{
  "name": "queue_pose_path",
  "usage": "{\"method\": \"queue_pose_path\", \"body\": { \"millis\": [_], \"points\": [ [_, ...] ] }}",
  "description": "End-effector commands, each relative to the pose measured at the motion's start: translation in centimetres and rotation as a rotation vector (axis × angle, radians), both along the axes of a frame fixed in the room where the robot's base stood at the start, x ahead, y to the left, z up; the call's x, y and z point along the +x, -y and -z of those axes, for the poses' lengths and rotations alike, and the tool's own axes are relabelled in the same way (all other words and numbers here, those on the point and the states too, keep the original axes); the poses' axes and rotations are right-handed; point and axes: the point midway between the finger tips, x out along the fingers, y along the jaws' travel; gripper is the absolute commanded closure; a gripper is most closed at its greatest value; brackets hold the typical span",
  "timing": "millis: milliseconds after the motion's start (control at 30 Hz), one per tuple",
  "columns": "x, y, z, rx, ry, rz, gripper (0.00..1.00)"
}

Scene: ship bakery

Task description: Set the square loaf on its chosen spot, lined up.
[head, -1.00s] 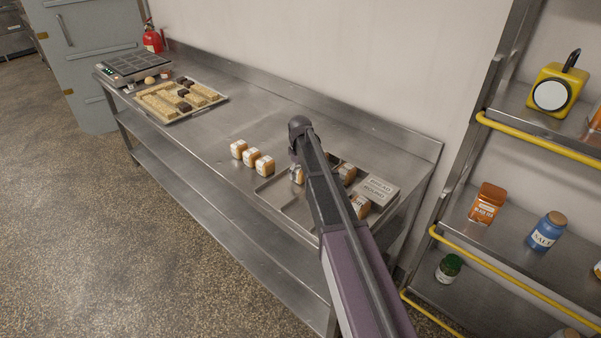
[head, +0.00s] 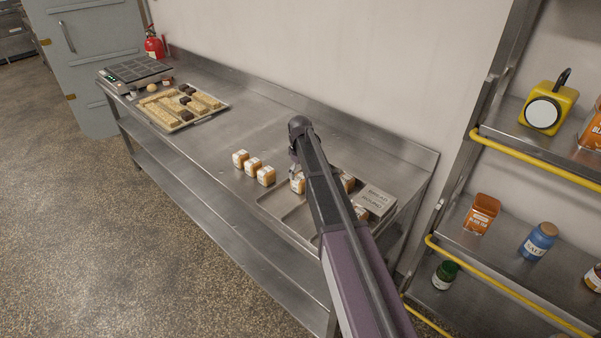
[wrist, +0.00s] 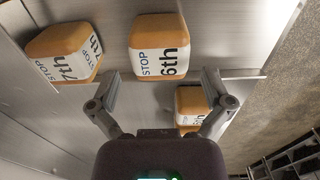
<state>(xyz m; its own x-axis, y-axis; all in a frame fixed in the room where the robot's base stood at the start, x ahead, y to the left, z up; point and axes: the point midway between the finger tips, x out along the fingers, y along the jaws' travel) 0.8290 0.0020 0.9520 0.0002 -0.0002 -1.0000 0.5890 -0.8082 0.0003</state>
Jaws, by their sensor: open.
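In the wrist view, my gripper (wrist: 160,78) is open and empty. A square loaf labelled STOP 6th (wrist: 160,47) lies just ahead of the gap between its fingers. A loaf labelled 7th (wrist: 65,54) sits tilted to the left, and another loaf (wrist: 194,104) is partly hidden by the right finger. In the head view, my gripper (head: 293,165) is low over the bench near the tray (head: 277,208), partly hidden by my arm. Loaves in the tray (head: 297,184) (head: 347,182) are partly covered by my arm. I cannot tell which spot is the chosen one.
Three loaves (head: 253,165) stand in a row on the steel bench (head: 215,135), left of the tray. A grey box (head: 375,200) marked BREAD ROUND is at the tray's right end. A filled tray (head: 215,107) is at the far left. A shelf rack (head: 470,160) stands right.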

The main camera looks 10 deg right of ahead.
Motion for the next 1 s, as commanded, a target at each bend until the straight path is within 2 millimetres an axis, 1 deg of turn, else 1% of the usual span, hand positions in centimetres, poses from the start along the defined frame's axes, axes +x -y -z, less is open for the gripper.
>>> {"method": "queue_pose_path", "body": {
  "millis": [33, 600, 800, 1000],
  "points": [
    [0.0, 0.0, -0.9, 0.000, 0.000, 0.000, 0.00],
    [0.0, 0.0, -5.5, 0.000, 0.000, 0.000, 0.00],
    [0.0, 0.0, -6.8, 0.000, 0.000, 0.001, 0.00],
    [0.0, 0.1, -7.4, 0.000, 0.000, 0.001, 0.00]
  ]
}}
